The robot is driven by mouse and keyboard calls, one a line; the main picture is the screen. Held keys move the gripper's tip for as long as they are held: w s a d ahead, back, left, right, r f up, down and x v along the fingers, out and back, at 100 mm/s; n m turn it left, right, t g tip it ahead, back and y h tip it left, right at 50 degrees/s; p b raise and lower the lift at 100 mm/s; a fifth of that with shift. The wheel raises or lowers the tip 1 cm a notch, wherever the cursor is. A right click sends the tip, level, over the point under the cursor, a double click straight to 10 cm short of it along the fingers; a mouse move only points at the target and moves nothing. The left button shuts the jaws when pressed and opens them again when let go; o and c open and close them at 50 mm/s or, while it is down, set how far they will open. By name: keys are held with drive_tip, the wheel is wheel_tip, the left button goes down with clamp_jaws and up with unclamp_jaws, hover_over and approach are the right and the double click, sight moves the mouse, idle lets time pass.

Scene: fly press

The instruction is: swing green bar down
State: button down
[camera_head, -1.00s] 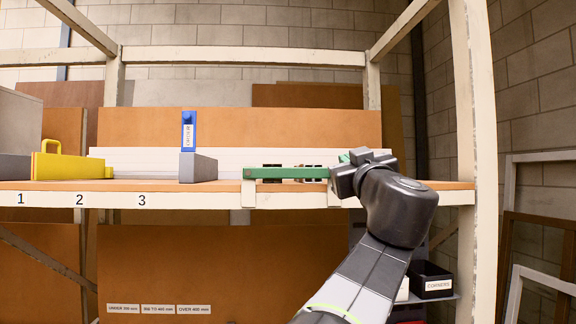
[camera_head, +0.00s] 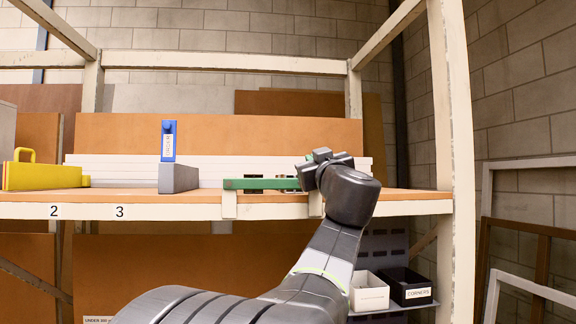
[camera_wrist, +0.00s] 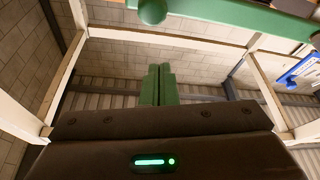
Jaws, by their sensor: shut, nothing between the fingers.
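The green bar (camera_head: 250,184) lies level along the front edge of the bench, its right end hidden behind my gripper (camera_head: 306,162). In the wrist view the green bar (camera_wrist: 235,16) crosses the top right, with a round green knob (camera_wrist: 152,11) at its end. My gripper's two green fingers (camera_wrist: 158,84) are together and empty. They show below the knob in the picture, with a gap between; I cannot tell the depth of that gap.
A white frame post (camera_head: 454,160) rises right of my arm. Bins (camera_head: 408,286) stand below the bench.

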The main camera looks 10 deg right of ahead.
drive_tip(key=f, duration=0.1)
drive_tip(key=f+b, duration=0.1)
drive_tip(key=w+d+f, duration=0.1)
drive_tip(key=shift+f, duration=0.25)
